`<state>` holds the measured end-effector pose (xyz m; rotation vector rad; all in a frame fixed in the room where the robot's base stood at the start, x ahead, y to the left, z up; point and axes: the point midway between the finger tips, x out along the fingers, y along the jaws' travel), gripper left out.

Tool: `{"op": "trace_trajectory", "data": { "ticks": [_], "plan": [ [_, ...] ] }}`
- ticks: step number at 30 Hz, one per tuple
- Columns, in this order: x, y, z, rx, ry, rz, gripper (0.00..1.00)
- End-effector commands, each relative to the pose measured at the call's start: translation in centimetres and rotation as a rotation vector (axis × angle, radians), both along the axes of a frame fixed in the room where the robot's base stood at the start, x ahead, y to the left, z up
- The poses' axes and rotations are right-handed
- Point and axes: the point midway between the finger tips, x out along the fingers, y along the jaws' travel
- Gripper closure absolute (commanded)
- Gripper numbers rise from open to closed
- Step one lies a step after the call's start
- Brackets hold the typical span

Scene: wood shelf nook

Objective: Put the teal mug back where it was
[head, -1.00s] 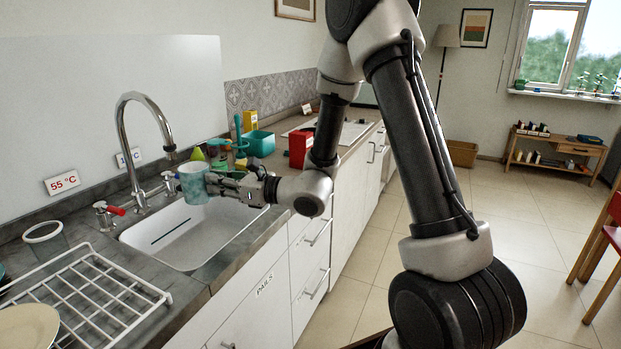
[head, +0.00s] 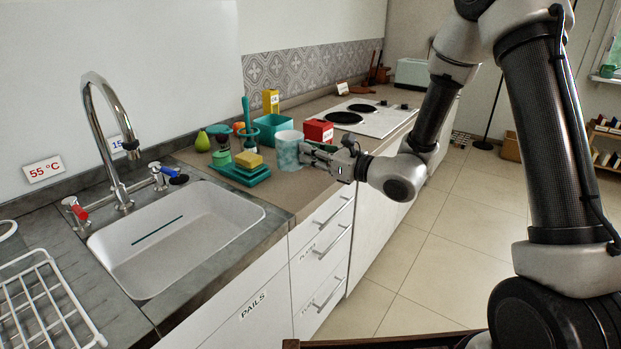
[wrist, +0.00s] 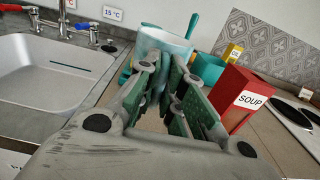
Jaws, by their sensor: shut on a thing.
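The teal mug (head: 287,150) is pale teal with a mottled pattern and looks upright. It is at the counter's front part, right of the sink, between the sponge tray and the red box. My gripper (head: 308,154) is shut on its right side in the head view. In the wrist view the mug (wrist: 166,44) shows beyond the fingers of my gripper (wrist: 168,80), which hide its lower part. I cannot tell whether its base touches the counter.
A teal tray with a yellow sponge (head: 248,159) lies just left of the mug. A teal bin (head: 268,124) stands behind it. A red soup box (head: 318,131) is close behind my gripper; the hob (head: 372,118) lies farther right. The sink (head: 180,235) is empty.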

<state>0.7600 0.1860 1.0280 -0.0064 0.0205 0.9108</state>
Motion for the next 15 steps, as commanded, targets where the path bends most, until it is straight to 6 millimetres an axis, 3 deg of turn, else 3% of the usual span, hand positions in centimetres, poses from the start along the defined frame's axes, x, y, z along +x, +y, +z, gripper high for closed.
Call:
{"op": "trace_trajectory", "data": {
  "ticks": [15],
  "plan": [
    [0.1,0.0,-6.5,0.001,-0.002,-0.001,1.00]
  ]
}}
